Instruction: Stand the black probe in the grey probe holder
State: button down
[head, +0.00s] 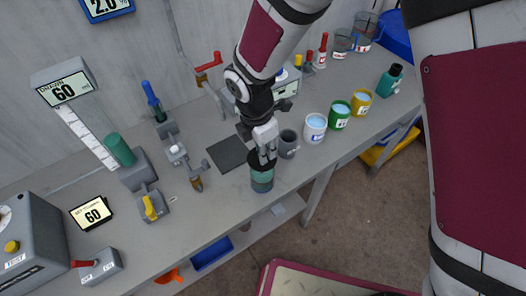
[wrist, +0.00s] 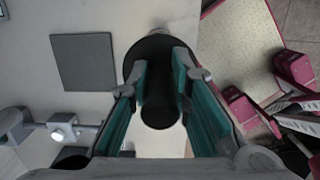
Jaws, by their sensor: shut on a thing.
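My gripper (head: 264,153) points down over the front edge of the bench. It is shut on the black probe, whose dark cylinder (wrist: 160,106) shows between the teal finger pads in the wrist view. A wider black disc (wrist: 147,50) shows beyond it. In the head view, the black part sits directly over a teal-and-clear cylinder (head: 262,181); I cannot tell whether they are joined. A grey cup-like holder (head: 289,146) stands just right of the gripper, apart from the probe. A grey shape, mostly hidden, shows past the disc in the wrist view (wrist: 159,32).
A dark square mat (head: 227,152) lies left of the gripper. White (head: 314,129), green (head: 340,116) and yellow (head: 361,103) cups stand to the right, with a teal bottle (head: 389,82) beyond. A valve fixture (head: 180,157) stands left. The bench front edge is close.

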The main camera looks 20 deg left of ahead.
jog(key=shift+r, duration=0.25)
jog(key=shift+r+p, duration=0.55)
jog(key=shift+r, duration=1.85)
